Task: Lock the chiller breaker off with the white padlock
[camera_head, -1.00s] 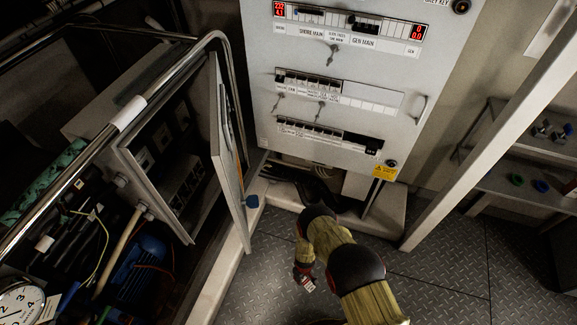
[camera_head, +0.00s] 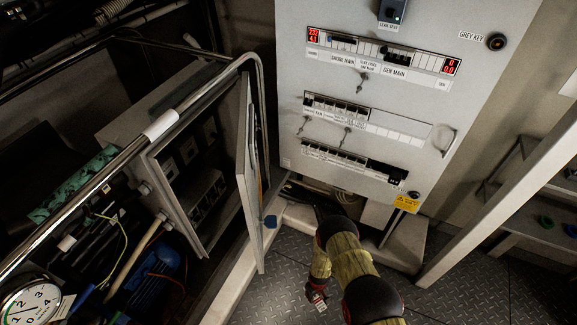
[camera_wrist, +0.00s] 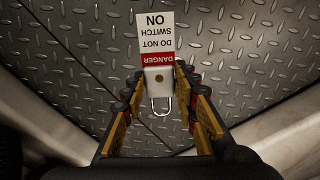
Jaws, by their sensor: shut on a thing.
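My gripper (camera_wrist: 160,108) is shut on the white padlock (camera_wrist: 158,82), one yellow-and-black finger at each side of its body. The shackle points back toward the wrist. A white tag with a red band (camera_wrist: 158,38) reads "DANGER DO NOT SWITCH ON", upside down. In the head view my gripper (camera_head: 317,294) hangs low over the floor and the padlock is too small to make out clearly. The white breaker panel (camera_head: 300,140) stands upright ahead with several rows of breakers; which one is the chiller breaker cannot be read.
A grey box with an open door (camera_head: 247,190) and breakers inside stands left, behind a metal tube rail (camera_head: 190,105). Cables and a gauge (camera_head: 32,302) lie at lower left. A pale post (camera_head: 500,190) and shelf stand right. The tread-plate floor (camera_head: 460,285) is clear.

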